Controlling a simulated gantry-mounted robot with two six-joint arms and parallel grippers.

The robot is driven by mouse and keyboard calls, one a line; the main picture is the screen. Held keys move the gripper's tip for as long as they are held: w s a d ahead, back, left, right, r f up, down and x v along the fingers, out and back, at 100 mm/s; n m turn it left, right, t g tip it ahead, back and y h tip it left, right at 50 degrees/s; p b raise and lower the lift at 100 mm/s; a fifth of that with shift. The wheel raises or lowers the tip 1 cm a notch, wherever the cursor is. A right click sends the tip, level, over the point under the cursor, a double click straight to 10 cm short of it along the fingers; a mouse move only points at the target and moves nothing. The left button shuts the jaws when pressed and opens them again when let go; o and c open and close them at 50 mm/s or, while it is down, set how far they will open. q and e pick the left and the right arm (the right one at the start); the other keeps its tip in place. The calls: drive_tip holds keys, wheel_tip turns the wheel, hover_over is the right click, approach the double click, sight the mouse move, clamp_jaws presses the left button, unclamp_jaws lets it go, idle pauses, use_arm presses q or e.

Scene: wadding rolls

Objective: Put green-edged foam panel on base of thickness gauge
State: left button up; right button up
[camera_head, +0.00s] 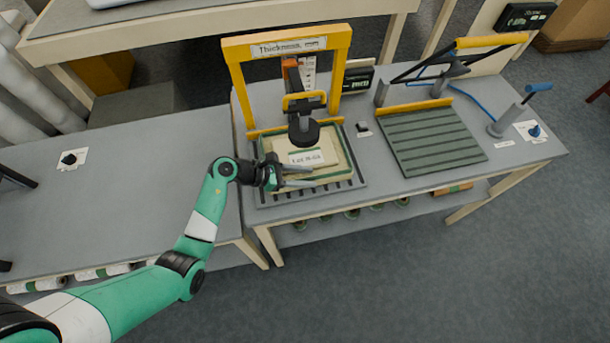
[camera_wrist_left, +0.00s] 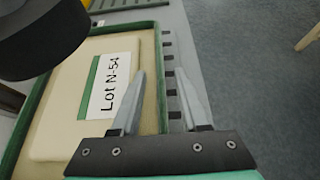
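The cream foam panel with green edges (camera_head: 335,168) lies on the ribbed dark base (camera_head: 262,198) of the thickness gauge (camera_head: 236,85). A paler slab with a label reading "Lot N-54" (camera_wrist_left: 108,85) shows on top of it in the left wrist view. The gauge's round black foot (camera_head: 303,132) hangs over the panel; whether it touches cannot be told. My left gripper (camera_head: 312,175) is open at the panel's near edge. In the left wrist view its fingers (camera_wrist_left: 162,75) lie on either side of the green edge, with no clear grip. My right gripper is not in view.
A ribbed green-grey plate (camera_head: 430,140) with a yellow-handled frame stands to the right, beside a post with a blue lever (camera_head: 538,87). A small switch (camera_head: 363,128) and a display (camera_head: 357,80) sit near the gauge. The left table (camera_head: 130,200) is mostly clear.

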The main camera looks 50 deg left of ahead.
use_arm(q)
drive_tip(key=shift+s+a+r, duration=0.15)
drive_tip(key=shift+s+r, duration=0.05)
drive_tip(key=shift+r, duration=0.15)
drive_tip(key=p+v, duration=0.3)
drive_tip(key=v, duration=0.7)
drive_tip(key=shift+s+a, duration=0.15)
drive_tip(key=shift+a, duration=0.05)
drive_tip(key=shift+s+a+r, duration=0.15)
drive_tip(key=shift+s+r, duration=0.05)
drive_tip(key=shift+s, duration=0.2)
